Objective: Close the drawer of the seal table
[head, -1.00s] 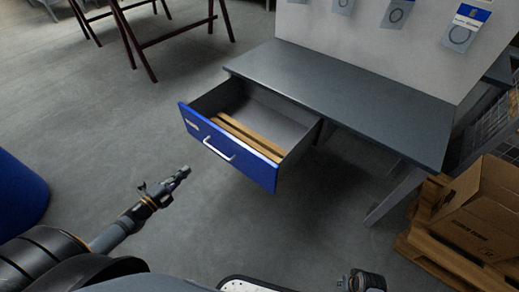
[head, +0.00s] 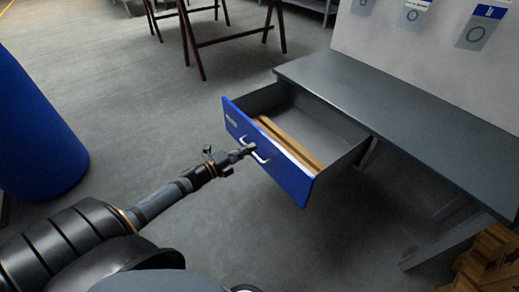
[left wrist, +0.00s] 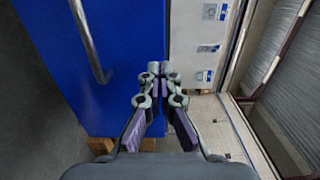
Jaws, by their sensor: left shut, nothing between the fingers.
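The drawer (head: 268,150) of the seal table (head: 410,100) stands pulled out, with a blue front and a silver bar handle (head: 258,156). Inside it lie tan wooden strips (head: 290,143). My left gripper (head: 250,149) is shut and empty, its tips at the drawer front beside the handle in the head view. I cannot tell whether they touch. In the left wrist view the shut fingertips (left wrist: 160,68) lie over the right part of the blue front (left wrist: 120,50), with the handle (left wrist: 90,40) to their left. My right gripper is not clearly in view.
A blue barrel (head: 35,130) stands at the left. Dark red trestles (head: 225,38) stand at the back. Grey floor is clear in front of the drawer.

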